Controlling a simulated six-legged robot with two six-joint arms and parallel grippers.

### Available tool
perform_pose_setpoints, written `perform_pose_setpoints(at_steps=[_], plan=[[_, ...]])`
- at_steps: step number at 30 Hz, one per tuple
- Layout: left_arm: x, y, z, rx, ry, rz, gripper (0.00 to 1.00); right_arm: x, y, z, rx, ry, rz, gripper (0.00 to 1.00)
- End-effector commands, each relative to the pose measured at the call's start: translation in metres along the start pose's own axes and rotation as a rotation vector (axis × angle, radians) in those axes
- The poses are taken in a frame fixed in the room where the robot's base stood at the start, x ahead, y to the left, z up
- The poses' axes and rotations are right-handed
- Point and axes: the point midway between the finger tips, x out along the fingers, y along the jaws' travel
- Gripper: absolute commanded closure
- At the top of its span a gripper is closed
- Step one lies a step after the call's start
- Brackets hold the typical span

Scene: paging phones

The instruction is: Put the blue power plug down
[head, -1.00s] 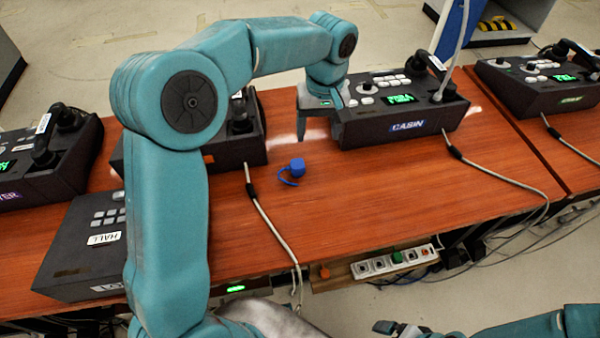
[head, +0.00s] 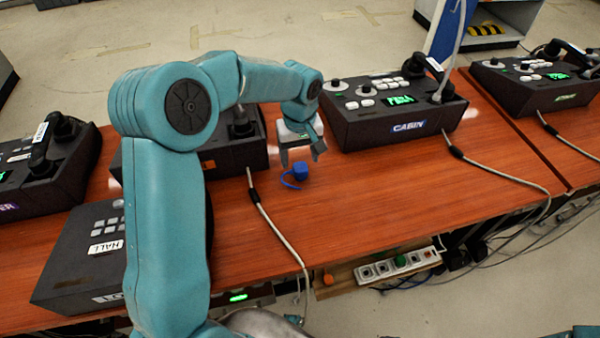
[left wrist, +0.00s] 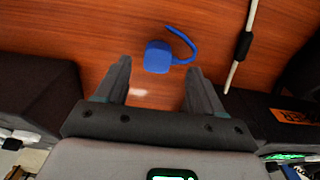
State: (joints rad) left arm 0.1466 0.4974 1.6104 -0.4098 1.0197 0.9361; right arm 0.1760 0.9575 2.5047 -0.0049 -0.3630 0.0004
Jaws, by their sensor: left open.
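The blue power plug (head: 301,171) lies on the wooden table (head: 350,200), with its short blue cord curling to the left. In the left wrist view the plug (left wrist: 158,57) sits just beyond the fingertips, roughly centred between them, with its cord curving up and right. My left gripper (head: 301,158) is open and empty, right behind the plug in the head view. Its two fingers (left wrist: 158,75) show spread apart in the left wrist view, and neither is seen closed on the plug. My right gripper is not in view.
The CABIN phone console (head: 392,108) stands right of the gripper, and another console (head: 222,148) stands to its left. A grey cable (head: 272,225) runs down the table left of the plug. A power strip (head: 397,263) is below the front edge. The table right of the plug is clear.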

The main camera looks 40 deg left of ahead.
Motion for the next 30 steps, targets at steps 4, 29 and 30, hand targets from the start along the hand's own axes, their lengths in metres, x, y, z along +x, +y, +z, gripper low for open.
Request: perform_pose_setpoints(at_steps=[4, 29, 30], plan=[[0.012, 0.0, 0.0, 0.001, -0.002, -0.002, 0.32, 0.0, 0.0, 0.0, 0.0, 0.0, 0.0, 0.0], [0.056, 0.002, -0.004, 0.002, 0.0, 0.001, 0.93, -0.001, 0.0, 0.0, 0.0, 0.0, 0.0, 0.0], [0.056, 0.002, -0.003, 0.002, 0.0, 0.0, 0.93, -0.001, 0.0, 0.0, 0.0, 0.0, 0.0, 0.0]])
